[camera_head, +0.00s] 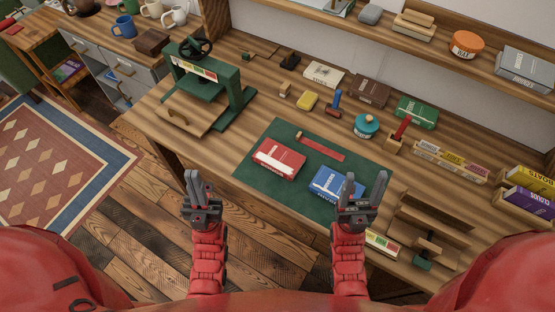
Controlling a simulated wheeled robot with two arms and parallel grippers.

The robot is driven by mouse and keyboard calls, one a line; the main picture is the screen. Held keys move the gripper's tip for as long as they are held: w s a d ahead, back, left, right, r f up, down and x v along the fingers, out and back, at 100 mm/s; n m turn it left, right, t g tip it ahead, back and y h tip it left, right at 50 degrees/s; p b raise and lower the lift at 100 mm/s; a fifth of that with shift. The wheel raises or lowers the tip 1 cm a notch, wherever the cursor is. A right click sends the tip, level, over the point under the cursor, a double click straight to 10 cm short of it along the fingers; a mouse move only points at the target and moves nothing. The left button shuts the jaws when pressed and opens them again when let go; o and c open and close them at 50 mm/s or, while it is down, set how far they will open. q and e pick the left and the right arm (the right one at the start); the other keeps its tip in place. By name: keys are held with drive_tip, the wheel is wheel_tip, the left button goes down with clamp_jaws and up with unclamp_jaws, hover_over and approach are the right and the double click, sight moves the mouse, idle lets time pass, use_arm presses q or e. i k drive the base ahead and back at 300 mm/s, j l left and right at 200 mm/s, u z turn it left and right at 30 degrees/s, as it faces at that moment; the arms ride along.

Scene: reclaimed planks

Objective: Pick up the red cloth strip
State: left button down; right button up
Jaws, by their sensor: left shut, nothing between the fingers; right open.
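The red cloth strip (322,149) is long and narrow. It lies flat on the dark green mat (262,185), behind a red book (278,159) and a blue book (334,184). My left gripper (196,178) is shut and empty, in front of the bench's near edge and left of the mat. My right gripper (364,183) is open and empty, over the mat's near right part, just right of the blue book. Both grippers are apart from the strip, which is in full view.
A green press (222,92) stands at the left of the wooden bench (230,165). Behind the mat are a teal-lidded jar (367,125), a yellow block (307,100) and a green box (416,112). A wooden rack (432,232) stands at the right. The mat's far right part is clear.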

sight(328, 151)
drive_tip(key=i+j+z, duration=0.25)
drive_tip(key=j, duration=0.25)
drive_tip(key=i+j+z, duration=0.15)
drive_tip(key=j+z, duration=0.15)
drive_tip(key=j, duration=0.25)
drive_tip(key=i+j+z, duration=0.1)
drive_tip(key=j+z, duration=0.15)
drive_tip(key=j, duration=0.35)
drive_tip(key=j+z, duration=0.25)
drive_tip(key=j, duration=0.35)
drive_tip(key=i, duration=0.05)
